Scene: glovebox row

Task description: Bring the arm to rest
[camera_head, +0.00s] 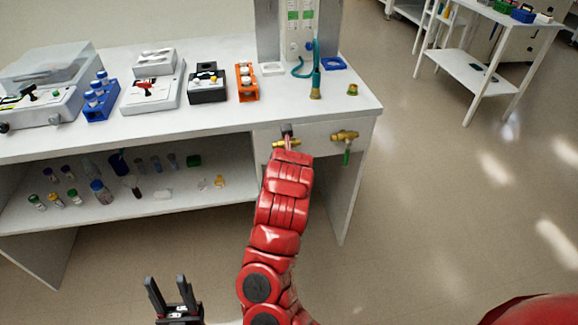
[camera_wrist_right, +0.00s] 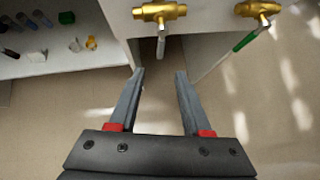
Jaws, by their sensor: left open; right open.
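My right arm (camera_head: 284,195), red, reaches up the head view to the bench front at the left brass valve (camera_head: 280,143); its fingers are not clearly visible there. In the right wrist view my right gripper (camera_wrist_right: 160,78) is open and empty. Its fingertips are apart from the left valve (camera_wrist_right: 160,12), whose grey handle (camera_wrist_right: 161,46) hangs down between and beyond them. My left gripper (camera_head: 172,283) is open and empty, low in the head view, in front of the bench over the floor.
A right brass valve (camera_head: 345,135) with a green handle (camera_head: 347,157) sits on the bench front. The white bench (camera_head: 215,122) carries a blue rack (camera_head: 100,98), devices and an orange rack (camera_head: 247,82). Its shelf (camera_head: 110,213) holds several bottles. Open floor (camera_head: 450,210) lies right.

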